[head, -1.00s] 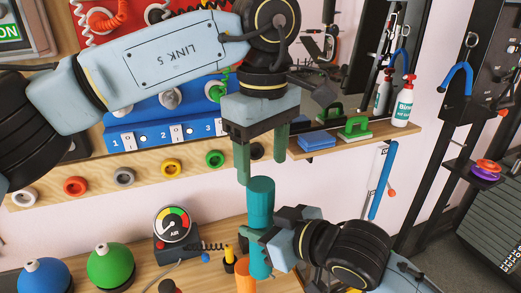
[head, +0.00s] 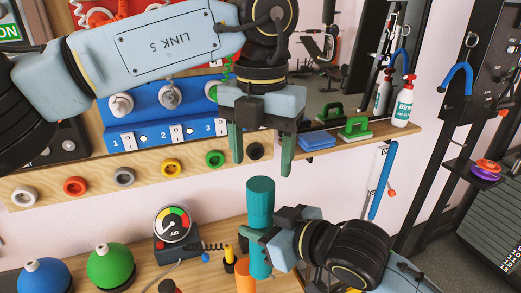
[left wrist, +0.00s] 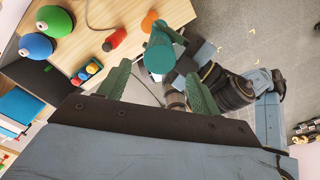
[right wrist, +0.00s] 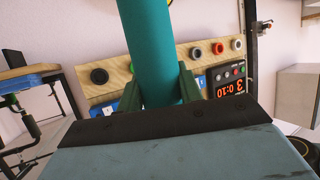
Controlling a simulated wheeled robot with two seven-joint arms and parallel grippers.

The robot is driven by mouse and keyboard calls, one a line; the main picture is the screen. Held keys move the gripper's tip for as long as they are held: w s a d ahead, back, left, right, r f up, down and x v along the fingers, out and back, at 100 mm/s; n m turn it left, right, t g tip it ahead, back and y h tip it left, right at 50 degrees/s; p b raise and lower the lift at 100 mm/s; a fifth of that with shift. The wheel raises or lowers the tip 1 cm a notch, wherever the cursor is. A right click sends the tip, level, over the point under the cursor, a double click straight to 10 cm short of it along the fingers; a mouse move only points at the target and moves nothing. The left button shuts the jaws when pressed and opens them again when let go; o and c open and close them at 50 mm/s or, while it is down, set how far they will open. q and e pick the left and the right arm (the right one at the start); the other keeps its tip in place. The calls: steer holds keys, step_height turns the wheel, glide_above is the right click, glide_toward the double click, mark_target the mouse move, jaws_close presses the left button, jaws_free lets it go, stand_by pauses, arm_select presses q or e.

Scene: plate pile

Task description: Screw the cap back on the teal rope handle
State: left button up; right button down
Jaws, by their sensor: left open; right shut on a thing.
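The teal handle (head: 260,264) stands upright in my right gripper (head: 258,240), which is shut around it below its top. The wider teal cap (head: 260,203) sits at the handle's top end; I cannot tell how tightly it is seated. My left gripper (head: 262,166) is open and empty just above the cap, fingers pointing down, one to each side. In the left wrist view the cap's round top (left wrist: 159,58) lies between and beyond the open fingers. In the right wrist view the teal cylinder (right wrist: 152,50) rises between the fingers.
An air gauge (head: 173,226), a green dome (head: 110,266) and a blue dome (head: 43,277) stand on the wooden bench to the left. An orange cylinder (head: 245,276) stands close beside the handle. A shelf (head: 350,140) with spray bottles is behind at right.

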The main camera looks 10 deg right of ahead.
mark_target(261, 184)
arm_select(q)
steer(key=n, duration=0.4)
steer(key=shift+r+n, duration=0.1)
steer(key=shift+n, duration=0.3)
steer(key=shift+f, duration=4)
